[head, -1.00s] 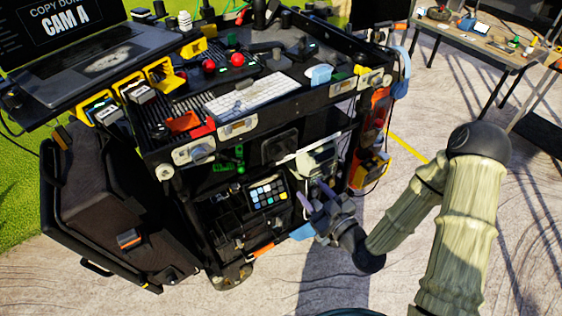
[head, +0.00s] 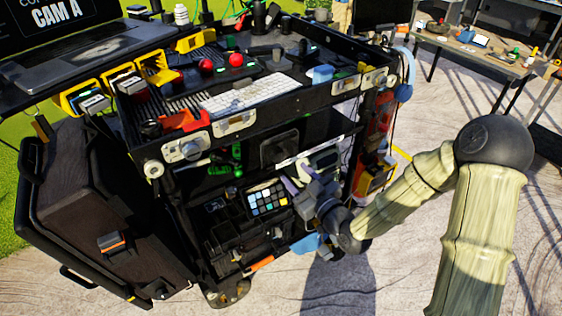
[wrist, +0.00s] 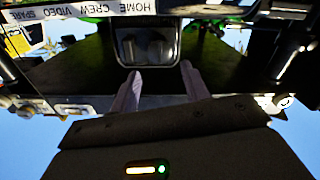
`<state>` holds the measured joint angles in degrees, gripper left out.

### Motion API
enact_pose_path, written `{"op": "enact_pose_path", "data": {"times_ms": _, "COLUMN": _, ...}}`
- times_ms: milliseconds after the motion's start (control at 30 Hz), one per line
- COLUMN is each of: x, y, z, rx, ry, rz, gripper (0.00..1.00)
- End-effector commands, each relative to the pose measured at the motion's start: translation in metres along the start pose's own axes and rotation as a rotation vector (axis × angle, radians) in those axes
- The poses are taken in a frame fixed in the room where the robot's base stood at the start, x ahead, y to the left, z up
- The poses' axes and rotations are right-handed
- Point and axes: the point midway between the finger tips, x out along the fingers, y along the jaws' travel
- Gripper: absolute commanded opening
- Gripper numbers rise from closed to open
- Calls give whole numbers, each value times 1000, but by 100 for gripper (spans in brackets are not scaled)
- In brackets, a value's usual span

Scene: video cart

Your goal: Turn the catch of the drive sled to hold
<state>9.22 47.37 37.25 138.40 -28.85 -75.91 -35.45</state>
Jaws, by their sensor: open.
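My gripper (head: 298,190) is in front of the cart's open shelves in the head view, its two pale fingers pointing into the cart. In the wrist view my gripper (wrist: 160,82) has its fingers apart with nothing between them. Beyond the fingertips, a grey metal fitting (wrist: 148,47) sits in a dark recess; I cannot tell surely whether it is part of the drive sled. A dark squarish unit (head: 280,149) stands under the cart's top in the head view. I cannot make out the sled's catch or its position in either view.
The cart (head: 255,118) carries a keyboard (head: 250,94), a laptop (head: 75,50) and yellow holders (head: 153,67) on top. A black case (head: 85,225) hangs at left. A table (head: 480,45) stands at back right.

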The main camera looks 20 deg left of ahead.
Motion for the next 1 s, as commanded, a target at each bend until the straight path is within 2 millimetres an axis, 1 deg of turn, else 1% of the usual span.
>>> {"op": "enact_pose_path", "data": {"times_ms": 33, "x": 10, "y": 0, "z": -1, "rx": 0, "ry": 2, "rz": -1, "gripper": 46}}
{"op": "enact_pose_path", "data": {"times_ms": 100, "x": 22, "y": 0, "z": -1, "rx": 0, "ry": 2, "rz": 0, "gripper": 46}}
{"op": "enact_pose_path", "data": {"times_ms": 300, "x": 57, "y": 0, "z": -1, "rx": 1, "ry": 1, "rz": 0, "gripper": 46}}
{"op": "enact_pose_path", "data": {"times_ms": 400, "x": 70, "y": 0, "z": -1, "rx": 0, "ry": 2, "rz": -1, "gripper": 46}}
{"op": "enact_pose_path", "data": {"times_ms": 567, "x": 82, "y": 0, "z": 0, "rx": 0, "ry": 0, "rz": 1, "gripper": 46}}
{"op": "enact_pose_path", "data": {"times_ms": 833, "x": 83, "y": 0, "z": 0, "rx": 0, "ry": -1, "rz": 0, "gripper": 46}}
{"op": "enact_pose_path", "data": {"times_ms": 867, "x": 83, "y": 0, "z": 0, "rx": 0, "ry": -1, "rz": 0, "gripper": 42}}
{"op": "enact_pose_path", "data": {"times_ms": 1000, "x": 83, "y": 0, "z": 0, "rx": 0, "ry": -1, "rz": 0, "gripper": 15}}
